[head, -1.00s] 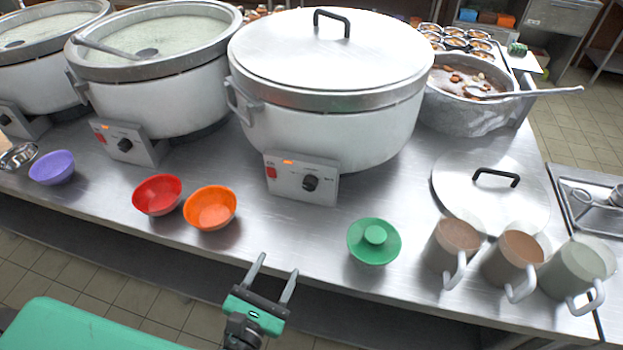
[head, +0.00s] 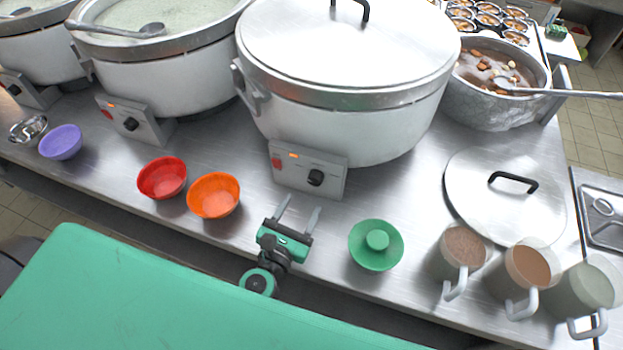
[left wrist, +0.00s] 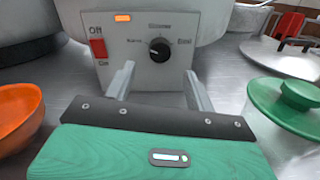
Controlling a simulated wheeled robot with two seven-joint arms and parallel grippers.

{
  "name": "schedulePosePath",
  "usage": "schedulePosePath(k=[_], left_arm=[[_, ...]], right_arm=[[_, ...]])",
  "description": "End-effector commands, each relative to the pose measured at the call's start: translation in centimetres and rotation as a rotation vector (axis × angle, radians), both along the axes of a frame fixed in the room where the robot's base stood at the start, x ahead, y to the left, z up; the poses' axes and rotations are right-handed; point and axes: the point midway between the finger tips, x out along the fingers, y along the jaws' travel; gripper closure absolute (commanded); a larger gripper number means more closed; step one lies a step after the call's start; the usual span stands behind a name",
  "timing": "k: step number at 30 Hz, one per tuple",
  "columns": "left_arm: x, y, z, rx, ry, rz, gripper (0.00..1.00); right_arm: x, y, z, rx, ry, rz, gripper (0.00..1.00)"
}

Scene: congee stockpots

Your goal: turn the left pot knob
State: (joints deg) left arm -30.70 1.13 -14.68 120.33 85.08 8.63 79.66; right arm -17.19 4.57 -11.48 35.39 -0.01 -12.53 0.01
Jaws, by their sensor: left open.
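Three white pots stand in a row, each with a control box and black knob. The leftmost open pot (head: 45,65) has its knob (head: 14,90) near the picture's left edge. The second open pot (head: 165,80) has its knob (head: 131,124) to the right of that. The lidded pot (head: 330,115) has its knob (head: 316,177) on the right of its box; this knob also shows in the left wrist view (left wrist: 159,50). My left gripper (head: 300,203) is open and empty, in front of the lidded pot's box, its fingers pointing at it, apart from the knob.
An orange bowl (head: 214,195) and a red bowl (head: 162,178) lie left of my gripper. A purple bowl (head: 61,142), several cups (head: 457,255) and a loose pot lid (head: 500,205) are farther off.

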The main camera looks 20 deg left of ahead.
Motion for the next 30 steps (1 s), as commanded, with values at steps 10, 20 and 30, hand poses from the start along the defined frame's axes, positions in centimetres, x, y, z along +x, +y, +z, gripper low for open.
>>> schedulePosePath(k=[10, 20, 30], left_arm=[[5.3, -0.4, 0.2, 0.001, -0.001, 0.000, 0.45], [6.8, -0.5, 0.0, 0.000, 0.001, 0.000, 0.45], [6.8, -0.6, 0.0, 0.000, 0.000, 0.000, 0.73]], right_arm=[[0.1, 0.0, 2.4, 0.000, -0.001, 0.000, 0.64], [0.1, 0.1, 2.8, 0.000, -0.001, -0.001, 0.64], [0.1, 0.1, 2.7, 0.000, -0.001, -0.001, 0.64]])
